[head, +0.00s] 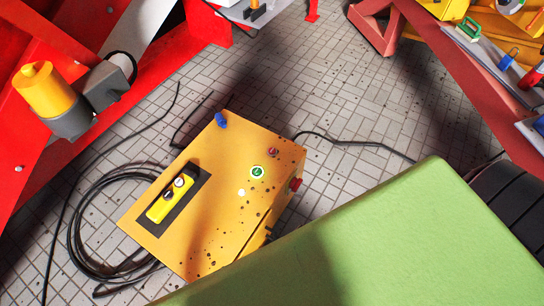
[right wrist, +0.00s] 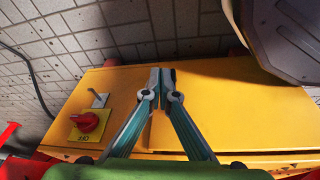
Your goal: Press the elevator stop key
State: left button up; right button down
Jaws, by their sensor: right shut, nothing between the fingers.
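A yellow control box (head: 225,225) stands on the tiled floor in the head view. On its top are a yellow two-button pad (head: 163,207) in a dark frame, a green round button (head: 258,172), a small red button (head: 273,152) and a blue part (head: 221,120). A red knob (head: 296,184) sticks out of its right side. I cannot tell which of these is the stop key. In the right wrist view, my right gripper (right wrist: 162,76) is shut and empty in front of a yellow box (right wrist: 225,100). A red rotary switch (right wrist: 88,122) sits left of the fingertips. My left gripper is not in view.
Black cable (head: 76,225) lies coiled left of the box, and another cable (head: 350,142) runs off to the right. Red machine frames stand at left and right. A large green surface (head: 420,240) hides the lower right. Tiled floor (head: 345,90) behind the box is mostly clear.

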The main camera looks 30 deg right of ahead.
jog(key=w+a+r+n+t+y+b, duration=0.2)
jog(key=w+a+r+n+t+b, duration=0.15)
jog(key=w+r+b, duration=0.85)
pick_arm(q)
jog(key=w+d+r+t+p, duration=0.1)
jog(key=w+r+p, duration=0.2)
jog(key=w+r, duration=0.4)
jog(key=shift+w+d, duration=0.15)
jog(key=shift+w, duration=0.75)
pick_arm(e)
jog(key=w+d+r+n, duration=0.1)
jog(key=w+d+r, duration=0.1)
jog(key=w, duration=0.5)
jog(key=w+d+r+n+t, duration=0.1)
jog(key=w+d+r+n, duration=0.1)
jog(key=w+d, duration=0.3)
jog(key=w+d+r+n+t, duration=0.1)
jog(key=w+d+r, duration=0.3)
jog(key=w, duration=0.6)
jog(key=shift+d, duration=0.15)
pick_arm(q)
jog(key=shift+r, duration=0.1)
pick_arm(e)
jog(key=shift+w+f+t, duration=0.1)
jog(key=shift+t, duration=0.15)
